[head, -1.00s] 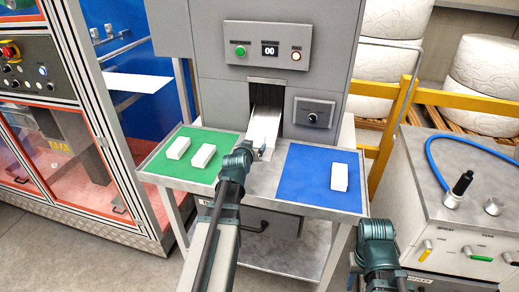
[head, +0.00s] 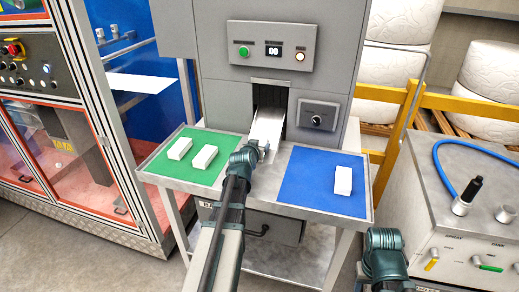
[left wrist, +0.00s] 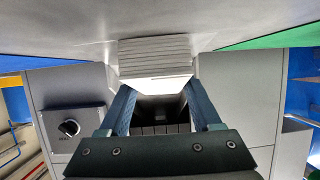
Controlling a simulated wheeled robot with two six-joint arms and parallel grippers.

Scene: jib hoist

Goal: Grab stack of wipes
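A white layered stack of wipes (left wrist: 155,55) shows in the left wrist view, just off the ends of my left gripper's fingers, in front of the machine's dark slot. My left gripper (left wrist: 160,100) is open, its two blue-grey fingers well apart; I cannot tell whether they touch the stack. In the head view my left gripper (head: 262,150) is at the lower end of the pale chute (head: 268,125) and hides what lies there. White blocks lie on the green mat (head: 160,163) and the blue mat (head: 300,185). My right arm shows at the lower right; its fingers are out of view.
The grey machine (head: 228,95) with its button panel stands behind the metal table. A grey cabinet with a blue hose (head: 445,160) is at the right. A yellow rail (head: 450,90) is behind it. A red-and-blue framed enclosure stands at the left.

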